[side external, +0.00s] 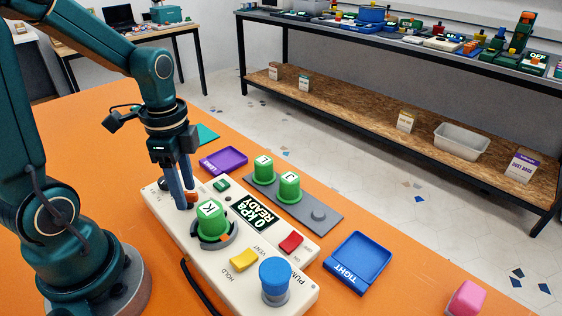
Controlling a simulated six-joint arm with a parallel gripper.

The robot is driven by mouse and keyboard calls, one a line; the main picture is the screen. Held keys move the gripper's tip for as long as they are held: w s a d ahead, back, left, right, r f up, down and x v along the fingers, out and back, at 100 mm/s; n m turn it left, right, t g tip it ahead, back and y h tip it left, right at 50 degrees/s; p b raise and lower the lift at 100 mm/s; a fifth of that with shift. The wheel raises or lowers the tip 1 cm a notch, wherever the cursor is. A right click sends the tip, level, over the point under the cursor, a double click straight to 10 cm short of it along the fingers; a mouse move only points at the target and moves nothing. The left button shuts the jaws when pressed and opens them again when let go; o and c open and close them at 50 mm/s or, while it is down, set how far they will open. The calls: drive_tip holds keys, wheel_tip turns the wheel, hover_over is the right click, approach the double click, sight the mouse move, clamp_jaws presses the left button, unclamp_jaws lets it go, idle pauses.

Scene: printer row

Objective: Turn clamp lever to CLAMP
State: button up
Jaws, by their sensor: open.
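A cream control panel (170,217) lies on the orange table, with a display (256,213) reading 0 kPa READY. My gripper (187,198) points down over its far left end, with the jaws open. A small orange-red part (191,200), possibly the clamp lever, shows at the fingertips and is partly hidden by them. I cannot read its setting or tell whether the fingers touch it. A green cap marked K (211,219) stands upright in a dark grey ring (211,244) on the panel.
The panel also carries a yellow button (244,260), a red button (291,243) and a blue knob (274,280). Two green caps (264,170) (289,187) stand on a grey plate (320,216). A purple tray (224,160), blue TIGHT tray (358,262) and pink block (467,299) lie around.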

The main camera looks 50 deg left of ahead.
sight(186, 193)
drive_tip(key=shift+r, duration=2.6)
drive_tip(key=s+d+r+n+t, duration=0.3)
drive_tip(key=d+r+n+t, duration=0.1)
drive_tip(key=d+n, duration=0.3)
drive_tip(key=shift+d+n+t, duration=0.4)
drive_tip(key=shift+n+t, duration=0.4)
drive_tip(key=shift+n, duration=0.3)
